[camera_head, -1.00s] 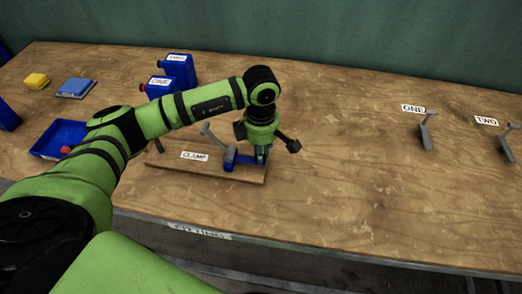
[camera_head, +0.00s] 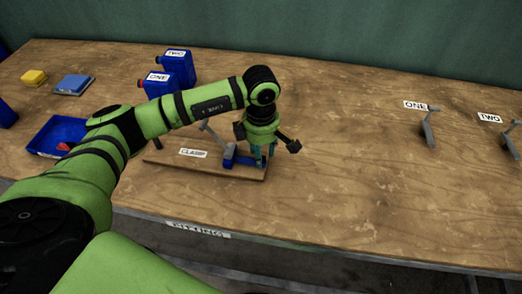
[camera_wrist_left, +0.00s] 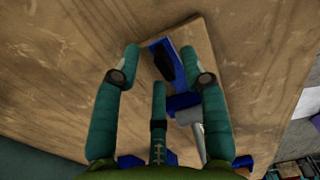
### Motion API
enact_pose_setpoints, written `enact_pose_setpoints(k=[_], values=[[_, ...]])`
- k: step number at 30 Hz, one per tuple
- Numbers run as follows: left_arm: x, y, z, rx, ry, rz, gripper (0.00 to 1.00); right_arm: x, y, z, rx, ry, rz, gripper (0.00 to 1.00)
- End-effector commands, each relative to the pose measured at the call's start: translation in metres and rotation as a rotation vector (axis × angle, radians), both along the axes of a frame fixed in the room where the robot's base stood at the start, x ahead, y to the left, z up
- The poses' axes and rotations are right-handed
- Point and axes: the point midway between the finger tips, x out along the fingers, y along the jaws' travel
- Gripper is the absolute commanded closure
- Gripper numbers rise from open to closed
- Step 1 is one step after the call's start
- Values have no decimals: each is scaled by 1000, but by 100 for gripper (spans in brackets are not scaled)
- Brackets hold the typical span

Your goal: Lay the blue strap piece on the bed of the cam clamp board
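The cam clamp board (camera_head: 190,163) lies near the front of the table, with a label reading CLAMP. Its blue and grey clamp stands on it, with a grey lever (camera_head: 212,134). A flat blue piece (camera_head: 247,163), which looks like the strap piece, lies on the board beside the clamp, below my left gripper (camera_head: 265,158). In the left wrist view, a blue strip (camera_wrist_left: 154,43) with a dark part lies on the board beyond the fingers. My left gripper's fingers (camera_wrist_left: 160,62) are spread, with nothing clearly held between them. My right gripper is out of view.
A blue tray (camera_head: 58,133) with a red item stands left of the board, partly behind my left arm. Blue containers labelled ONE (camera_head: 158,87) and TWO (camera_head: 178,67) stand behind. Grey levers (camera_head: 428,128) stand at the right. The table's middle right is clear.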

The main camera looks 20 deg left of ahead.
Motion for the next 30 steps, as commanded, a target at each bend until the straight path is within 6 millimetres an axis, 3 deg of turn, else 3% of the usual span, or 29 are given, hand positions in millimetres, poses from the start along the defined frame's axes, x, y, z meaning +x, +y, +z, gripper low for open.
enact_pose_setpoints(k=[9, 24, 30], values=[[1, 0, 8, -1, -3, 0, 57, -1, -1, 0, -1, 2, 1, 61], [1, 0, 103, 0, -4, 0, 57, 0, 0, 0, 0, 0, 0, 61], [1, 0, 119, 0, -1, 0, 57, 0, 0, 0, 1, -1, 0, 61]])
